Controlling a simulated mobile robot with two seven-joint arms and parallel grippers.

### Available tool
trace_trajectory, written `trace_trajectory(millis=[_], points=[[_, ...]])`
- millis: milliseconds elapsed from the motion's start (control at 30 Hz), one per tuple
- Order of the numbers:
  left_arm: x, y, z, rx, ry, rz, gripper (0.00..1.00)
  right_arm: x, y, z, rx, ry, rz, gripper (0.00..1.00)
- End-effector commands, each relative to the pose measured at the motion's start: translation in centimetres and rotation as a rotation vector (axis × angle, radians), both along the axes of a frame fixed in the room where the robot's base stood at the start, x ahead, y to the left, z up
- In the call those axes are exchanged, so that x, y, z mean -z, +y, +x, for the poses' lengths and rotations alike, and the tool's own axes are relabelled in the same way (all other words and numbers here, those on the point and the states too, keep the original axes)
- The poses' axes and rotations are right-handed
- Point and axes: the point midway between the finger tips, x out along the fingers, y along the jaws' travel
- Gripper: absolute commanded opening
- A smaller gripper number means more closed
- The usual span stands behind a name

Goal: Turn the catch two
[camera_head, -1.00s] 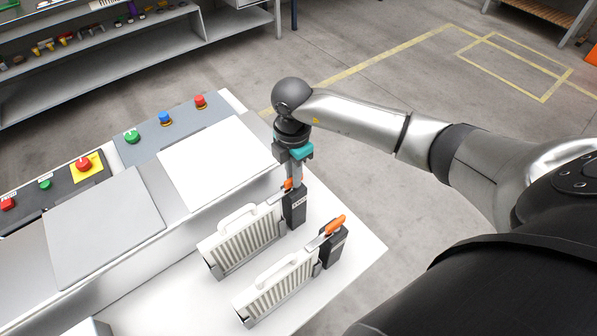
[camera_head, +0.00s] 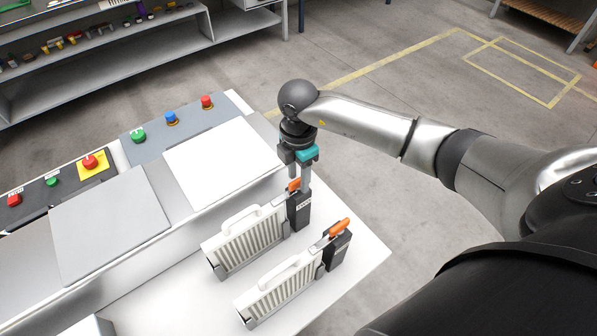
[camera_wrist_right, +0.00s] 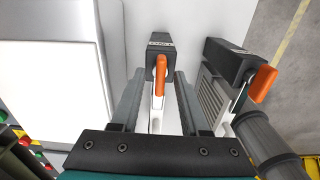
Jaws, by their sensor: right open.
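Two catches with orange handles sit on black blocks at the right ends of two white ribbed units. The rear catch (camera_head: 294,185) is under my right gripper (camera_head: 301,182); the front catch (camera_head: 339,227) stands apart from it. I cannot read their labels well enough to tell which is two. In the right wrist view, my right gripper (camera_wrist_right: 159,92) is open, with one finger on each side of the rear orange handle (camera_wrist_right: 161,70). The handle lies lengthwise between the fingers, with gaps visible. The front orange handle (camera_wrist_right: 263,84) is outside the right finger. My left gripper is not in view.
The white units (camera_head: 245,240) with raised grips stand on a white table (camera_head: 352,265). A console (camera_head: 140,133) with coloured buttons and flat panels lies to the left. Shelves with small items stand behind. Floor to the right is clear.

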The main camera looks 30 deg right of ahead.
Motion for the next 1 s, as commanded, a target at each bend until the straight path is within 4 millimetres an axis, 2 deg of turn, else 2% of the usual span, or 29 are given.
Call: trace_trajectory(millis=[133, 233, 500, 700, 800, 1000], points=[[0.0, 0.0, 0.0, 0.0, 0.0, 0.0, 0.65, -0.8, 0.0, 0.0, -0.001, -0.001, 0.001, 0.45], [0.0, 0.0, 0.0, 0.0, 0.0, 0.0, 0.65, -2.4, 0.0, 0.1, -0.002, -0.004, 0.001, 0.45], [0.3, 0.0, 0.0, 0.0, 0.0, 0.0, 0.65, -8.9, 0.0, 0.1, -0.001, -0.007, 0.0, 0.45], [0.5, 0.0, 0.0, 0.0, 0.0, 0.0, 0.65, -12.9, 0.0, 0.1, -0.001, -0.005, 0.0, 0.45], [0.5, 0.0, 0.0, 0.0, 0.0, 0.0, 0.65, -14.2, 0.0, 0.1, 0.0, -0.004, 0.0, 0.45], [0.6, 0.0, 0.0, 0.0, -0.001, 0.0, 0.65, -15.3, 0.0, 0.0, 0.0, -0.001, -0.001, 0.45]])
